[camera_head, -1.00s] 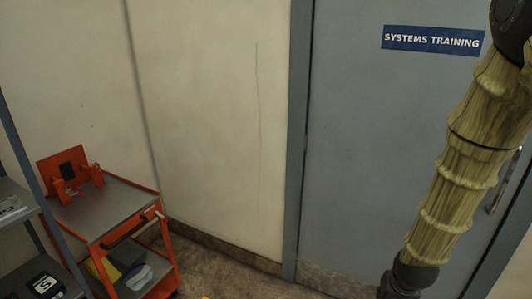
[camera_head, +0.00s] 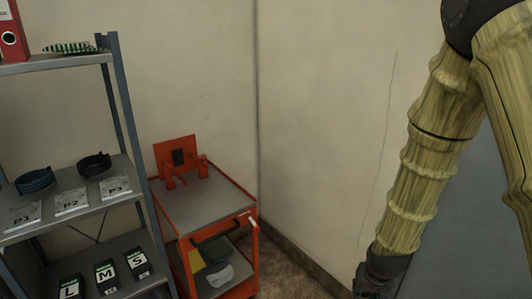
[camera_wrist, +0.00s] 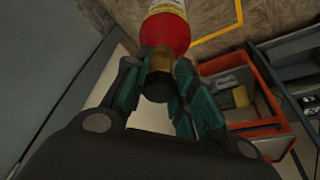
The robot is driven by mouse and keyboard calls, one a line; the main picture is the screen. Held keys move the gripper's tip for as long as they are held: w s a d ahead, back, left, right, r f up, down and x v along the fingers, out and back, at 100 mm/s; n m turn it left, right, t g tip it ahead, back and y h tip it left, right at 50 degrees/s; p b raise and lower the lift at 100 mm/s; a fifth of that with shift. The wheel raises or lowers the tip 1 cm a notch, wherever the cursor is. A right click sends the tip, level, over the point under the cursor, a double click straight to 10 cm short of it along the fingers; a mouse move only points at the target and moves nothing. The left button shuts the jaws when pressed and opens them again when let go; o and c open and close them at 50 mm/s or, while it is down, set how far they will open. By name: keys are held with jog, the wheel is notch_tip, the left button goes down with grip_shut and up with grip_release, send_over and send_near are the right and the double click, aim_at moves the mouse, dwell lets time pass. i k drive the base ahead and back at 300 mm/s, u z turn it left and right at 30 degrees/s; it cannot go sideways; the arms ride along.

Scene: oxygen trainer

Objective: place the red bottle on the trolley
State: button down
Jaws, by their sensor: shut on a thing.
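The red bottle (camera_wrist: 166,30) shows at the top of the wrist view, with a pale label and a brass-coloured neck. My gripper (camera_wrist: 161,75) is shut on its neck, and the rest of the bottle extends past the fingers, partly cut off by the frame. The orange trolley (camera_head: 222,190) stands left of centre in the head view, with a grey top. An orange bracket stand (camera_head: 177,152) is at the back of its top, and the front of the top is bare. The trolley (camera_wrist: 262,120) also shows at the right of the wrist view.
A grey shelf unit (camera_head: 122,110) stands close left of the trolley, holding labelled boxes, cards and dark coils. A wall (camera_head: 320,120) is behind the trolley. Cloths (camera_head: 215,262) lie on its lower shelf. A yellow floor line (camera_wrist: 222,32) shows in the wrist view.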

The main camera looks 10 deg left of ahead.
aim_at(184, 178)
jog(key=u, duration=0.7)
jog(key=i, duration=0.85)
jog(key=u, duration=0.5)
